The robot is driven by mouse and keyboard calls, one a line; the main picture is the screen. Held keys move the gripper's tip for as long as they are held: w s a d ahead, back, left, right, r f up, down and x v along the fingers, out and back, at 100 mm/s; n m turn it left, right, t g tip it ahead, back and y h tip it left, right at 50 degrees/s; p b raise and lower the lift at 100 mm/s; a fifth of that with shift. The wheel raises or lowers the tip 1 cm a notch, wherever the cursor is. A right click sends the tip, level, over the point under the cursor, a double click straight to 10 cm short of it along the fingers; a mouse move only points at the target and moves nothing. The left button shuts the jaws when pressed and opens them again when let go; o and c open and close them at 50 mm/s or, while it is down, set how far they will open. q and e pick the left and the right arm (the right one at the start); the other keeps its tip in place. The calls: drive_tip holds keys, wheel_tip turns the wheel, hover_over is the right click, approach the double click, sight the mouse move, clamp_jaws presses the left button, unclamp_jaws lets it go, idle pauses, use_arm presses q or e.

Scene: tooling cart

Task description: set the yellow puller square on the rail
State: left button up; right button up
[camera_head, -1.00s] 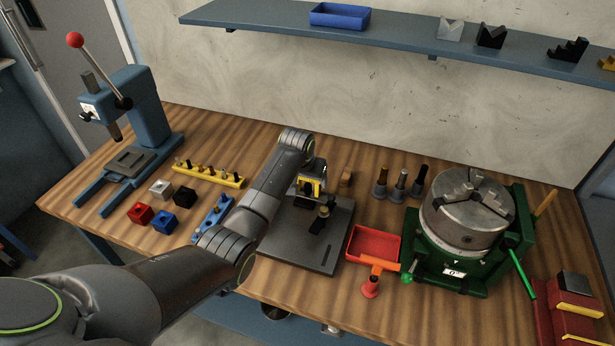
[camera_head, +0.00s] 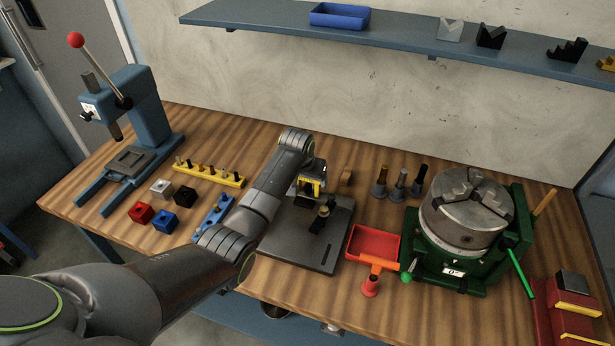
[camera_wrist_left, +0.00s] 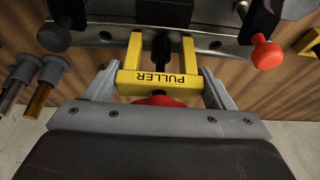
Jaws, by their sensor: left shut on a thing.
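The yellow puller (camera_wrist_left: 160,85), a U-shaped frame lettered PULLER, is held between the two fingers of my left gripper (camera_wrist_left: 160,92). In the wrist view its two legs point away from me toward a grey metal bar (camera_wrist_left: 215,43), which looks like the rail. A dark screw shows between the legs and a red part behind the body. In the head view the puller (camera_head: 312,186) is small, at the far part of the grey plate (camera_head: 285,250), partly hidden by my left arm. I cannot tell whether the legs touch the rail. My right gripper is out of view.
A black clamp-like piece (camera_head: 321,215) stands on the plate. Right of it are a red tray (camera_head: 374,243), several upright tools (camera_head: 399,185) and a green-based chuck (camera_head: 467,210). A yellow rack (camera_head: 208,176), coloured cubes (camera_head: 163,222) and a blue press (camera_head: 150,110) are left.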

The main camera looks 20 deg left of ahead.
use_arm(q)
drive_tip(key=o, duration=1.4)
drive_tip(key=shift+r, duration=0.1)
drive_tip(key=shift+o, duration=0.2)
drive_tip(key=shift+r+p, duration=2.95)
drive_tip(key=shift+p, duration=0.2)
